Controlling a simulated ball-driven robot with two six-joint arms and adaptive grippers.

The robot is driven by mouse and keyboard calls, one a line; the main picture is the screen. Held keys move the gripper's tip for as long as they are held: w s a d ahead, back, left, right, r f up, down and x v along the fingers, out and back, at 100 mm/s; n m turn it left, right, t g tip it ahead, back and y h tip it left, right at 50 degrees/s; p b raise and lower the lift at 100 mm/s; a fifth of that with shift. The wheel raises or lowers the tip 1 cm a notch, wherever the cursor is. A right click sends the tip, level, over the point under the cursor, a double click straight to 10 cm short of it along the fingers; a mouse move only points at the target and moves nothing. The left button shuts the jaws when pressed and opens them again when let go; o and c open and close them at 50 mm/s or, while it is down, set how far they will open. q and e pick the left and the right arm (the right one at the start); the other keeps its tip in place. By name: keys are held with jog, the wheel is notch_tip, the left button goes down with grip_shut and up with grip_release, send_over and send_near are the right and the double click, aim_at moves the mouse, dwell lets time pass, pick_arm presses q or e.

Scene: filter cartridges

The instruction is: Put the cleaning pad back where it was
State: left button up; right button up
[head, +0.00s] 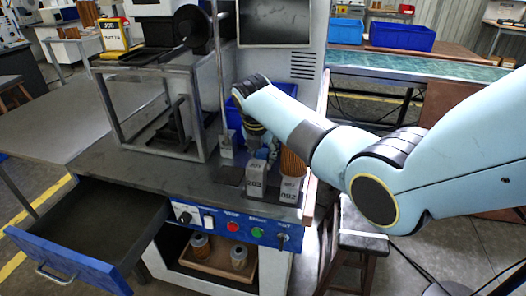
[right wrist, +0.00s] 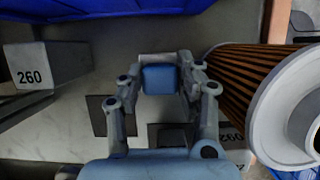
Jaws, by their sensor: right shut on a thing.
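The cleaning pad (right wrist: 161,79) looks like a small blue block in the right wrist view. My right gripper (right wrist: 160,82) is shut on it, with one finger on each side. In the head view my right gripper (head: 256,140) is above the right part of the workbench, partly hidden by its own arm, and I cannot make out the pad there. Beneath the gripper in the wrist view, a dark flat square (right wrist: 108,115) lies on the grey worktop, and a second dark patch is partly covered by the gripper. My left gripper is not in view.
An orange pleated filter cartridge (right wrist: 262,75) stands close right of the gripper in the wrist view. A grey block marked 260 (right wrist: 45,68) is at left. In the head view, numbered blocks (head: 290,190) stand near the front edge, a metal frame (head: 118,115) left, an open drawer (head: 90,245) below.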

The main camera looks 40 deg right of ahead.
jog(key=shift+f, duration=0.15)
jog(key=o, duration=0.7)
jog(key=shift+o, duration=0.2)
jog(key=p+v, duration=0.1)
jog(key=v, duration=1.1)
jog(key=shift+p, duration=0.4)
jog(key=shift+w, duration=0.1)
